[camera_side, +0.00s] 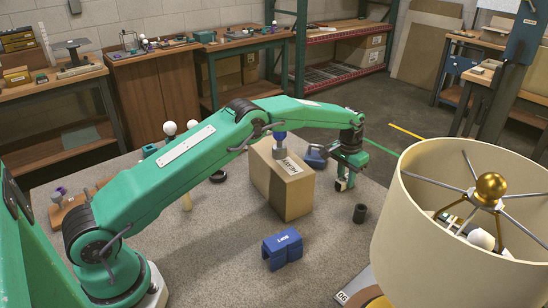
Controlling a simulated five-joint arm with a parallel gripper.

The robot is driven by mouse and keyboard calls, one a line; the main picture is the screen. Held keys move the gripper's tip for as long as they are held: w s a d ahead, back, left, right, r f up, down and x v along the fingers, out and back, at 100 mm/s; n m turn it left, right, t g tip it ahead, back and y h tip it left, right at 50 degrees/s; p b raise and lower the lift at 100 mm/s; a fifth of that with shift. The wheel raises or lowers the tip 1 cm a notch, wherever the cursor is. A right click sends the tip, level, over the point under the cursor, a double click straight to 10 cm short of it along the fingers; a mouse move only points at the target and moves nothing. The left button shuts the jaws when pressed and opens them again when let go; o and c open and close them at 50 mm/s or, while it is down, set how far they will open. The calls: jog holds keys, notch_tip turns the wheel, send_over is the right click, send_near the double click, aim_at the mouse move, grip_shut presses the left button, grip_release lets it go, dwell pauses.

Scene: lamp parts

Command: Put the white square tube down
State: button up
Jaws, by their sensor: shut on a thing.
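My gripper (345,179) hangs from the green arm, pointing down just right of the cardboard box and low over the grey speckled table. It is shut on a small pale piece at its fingertips, which I take to be the white square tube (340,186). The dark fingers hide most of the tube. I cannot tell whether its lower end touches the table.
The cardboard box (293,197) stands left of my gripper. A dark round tube (360,213) stands just in front, to the right. A labelled blue block (282,249) lies nearer the camera. A large cream lampshade (430,245) fills the right foreground. Table between them is bare.

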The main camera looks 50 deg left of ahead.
aim_at(344, 179)
jog(key=shift+f, duration=0.1)
jog(key=o, duration=1)
jog(key=shift+f, duration=0.1)
jog(key=r, duration=1.2)
jog(key=shift+s+r, duration=0.2)
jog(key=shift+s, duration=0.2)
